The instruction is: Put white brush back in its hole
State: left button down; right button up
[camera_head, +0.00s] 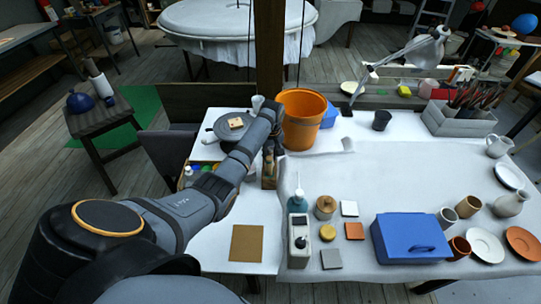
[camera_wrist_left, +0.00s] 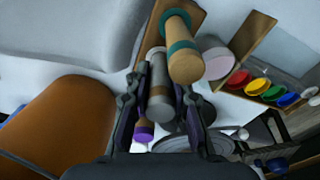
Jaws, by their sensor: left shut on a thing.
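My left gripper (camera_head: 270,136) is over the wooden brush holder (camera_head: 269,183), left of the orange bucket. In the left wrist view its fingers (camera_wrist_left: 160,112) are shut around a white-grey brush (camera_wrist_left: 158,82) with a brown section. The holder's wooden edge (camera_wrist_left: 184,8) shows at the top of that view. A wooden brush with teal bands (camera_wrist_left: 184,52) stands close beside the held brush. A purple-banded piece (camera_wrist_left: 144,132) shows lower between the fingers. The held brush's lower end and its hole are hidden, so I cannot tell whether it is in. My right gripper is not in view.
The orange bucket (camera_head: 303,118) stands right beside the gripper; it also fills the lower left of the wrist view (camera_wrist_left: 70,125). A grey turntable (camera_head: 232,126) and small paint pots (camera_head: 204,168) lie left of it. A soap bottle (camera_head: 298,203) stands in front.

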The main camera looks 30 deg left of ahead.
pick_arm(q)
jog(key=shift+f, duration=0.2)
jog(key=c, duration=1.1)
grip_release()
jog(key=r, duration=1.2)
jog(key=shift+s+d, duration=0.3)
jog(key=shift+d, duration=0.05)
